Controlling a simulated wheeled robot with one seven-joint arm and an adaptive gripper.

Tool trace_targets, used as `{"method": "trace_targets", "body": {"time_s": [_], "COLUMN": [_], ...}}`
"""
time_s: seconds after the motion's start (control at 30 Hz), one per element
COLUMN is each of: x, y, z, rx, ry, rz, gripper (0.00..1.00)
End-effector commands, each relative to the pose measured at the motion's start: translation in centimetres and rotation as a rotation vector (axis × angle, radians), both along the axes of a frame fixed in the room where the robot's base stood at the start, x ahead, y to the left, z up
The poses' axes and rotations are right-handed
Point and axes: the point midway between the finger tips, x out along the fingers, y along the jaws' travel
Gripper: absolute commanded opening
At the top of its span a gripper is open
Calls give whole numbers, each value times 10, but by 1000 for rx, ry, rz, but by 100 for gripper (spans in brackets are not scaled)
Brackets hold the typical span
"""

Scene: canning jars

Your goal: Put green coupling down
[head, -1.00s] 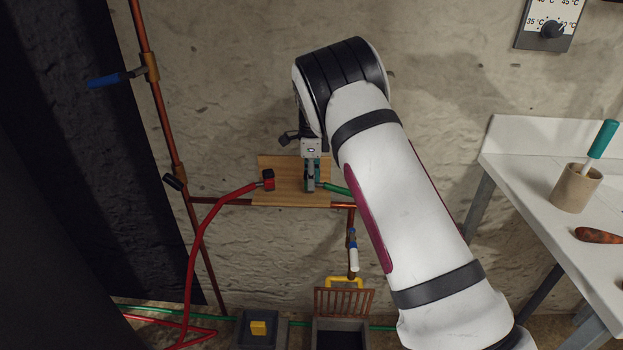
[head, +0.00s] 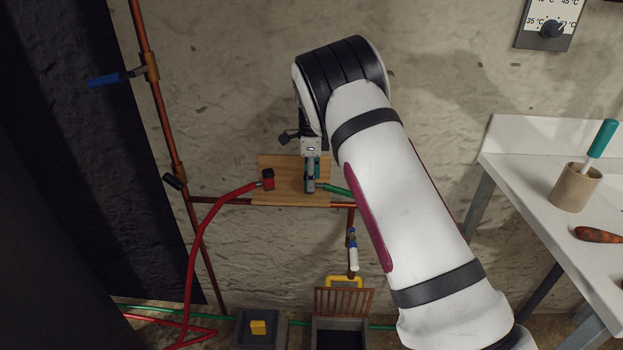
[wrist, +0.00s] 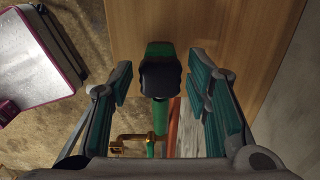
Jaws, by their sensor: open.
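The green coupling (wrist: 160,80) has a black end and a green body. In the wrist view it sits over the wooden board, between my gripper's two teal-padded fingers. My gripper (wrist: 163,88) is open, with a visible gap between each finger and the coupling. In the head view my gripper (head: 311,180) points down at the wooden board (head: 283,194). There it hides most of the coupling, and the green hose (head: 337,189) runs right from it behind my arm.
A red coupling (head: 268,179) on a red hose (head: 207,225) stands on the board's left side. Copper pipe (head: 232,202) runs along the wall. A white worktable (head: 510,165) is at the right. A grey bin (head: 342,338) with a grate is below.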

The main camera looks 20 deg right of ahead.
Motion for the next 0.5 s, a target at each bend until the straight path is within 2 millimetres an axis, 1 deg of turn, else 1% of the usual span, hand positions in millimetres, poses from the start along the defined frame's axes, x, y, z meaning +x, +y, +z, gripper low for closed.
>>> {"method": "trace_targets", "body": {"time_s": [0.03,0.17,0.3,0.5], "x": [1,1,1,1], "y": [0,0,-1,0], "z": [9,34,65,99], "rx": [0,0,-1,0], "ry": [-5,-6,-7,-4], "rz": [0,-1,-1,0], "gripper": [44,44,44,44]}}
